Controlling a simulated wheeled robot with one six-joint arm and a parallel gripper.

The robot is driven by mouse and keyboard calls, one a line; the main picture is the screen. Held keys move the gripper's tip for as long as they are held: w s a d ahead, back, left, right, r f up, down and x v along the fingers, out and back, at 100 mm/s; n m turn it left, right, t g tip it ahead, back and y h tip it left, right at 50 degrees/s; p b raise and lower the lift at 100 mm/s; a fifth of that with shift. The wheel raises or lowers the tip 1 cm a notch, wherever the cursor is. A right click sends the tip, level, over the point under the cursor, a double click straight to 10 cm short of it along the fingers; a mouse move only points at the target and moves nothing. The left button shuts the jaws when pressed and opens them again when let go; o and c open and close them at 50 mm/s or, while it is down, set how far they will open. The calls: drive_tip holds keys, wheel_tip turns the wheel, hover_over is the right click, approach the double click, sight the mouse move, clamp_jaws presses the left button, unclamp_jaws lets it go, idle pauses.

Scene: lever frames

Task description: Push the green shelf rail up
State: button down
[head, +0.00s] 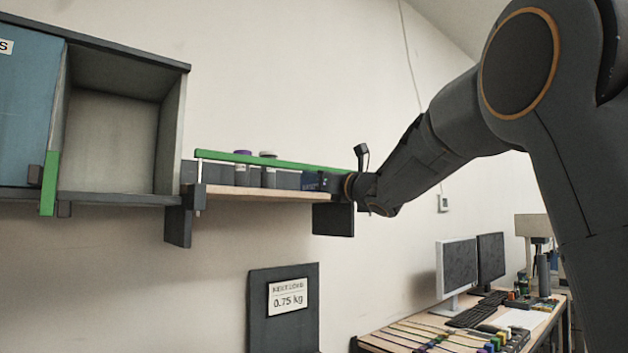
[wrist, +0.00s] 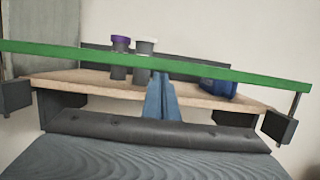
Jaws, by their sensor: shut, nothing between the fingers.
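The green shelf rail (head: 270,162) runs along the front of a wooden shelf (head: 262,193), a little above the board. A thin post carries its left end in the head view. In the wrist view the rail (wrist: 90,55) crosses the whole picture, with a post below its right end. My gripper (wrist: 160,77) is shut and empty. Its blue fingertips meet the rail's lower edge in the wrist view, near mid-length; I cannot tell whether they touch. In the head view my fingers are hard to make out at the shelf's right end.
Jars with a purple lid (wrist: 121,41) and a white lid (wrist: 146,42) stand behind the rail, with a blue object (wrist: 218,87) to their right. An open cabinet (head: 112,130) is left of the shelf. Below are a load sign (head: 288,297) and a desk with monitors (head: 456,268).

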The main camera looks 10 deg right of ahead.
drive_tip(key=s+d+f+b, duration=0.5)
drive_tip(key=s+f+b, duration=0.1)
drive_tip(key=s+b, duration=0.2)
drive_tip(key=shift+d+f+b, duration=0.2)
drive_tip(key=shift+f+b, duration=0.05)
drive_tip(key=shift+b, duration=0.5)
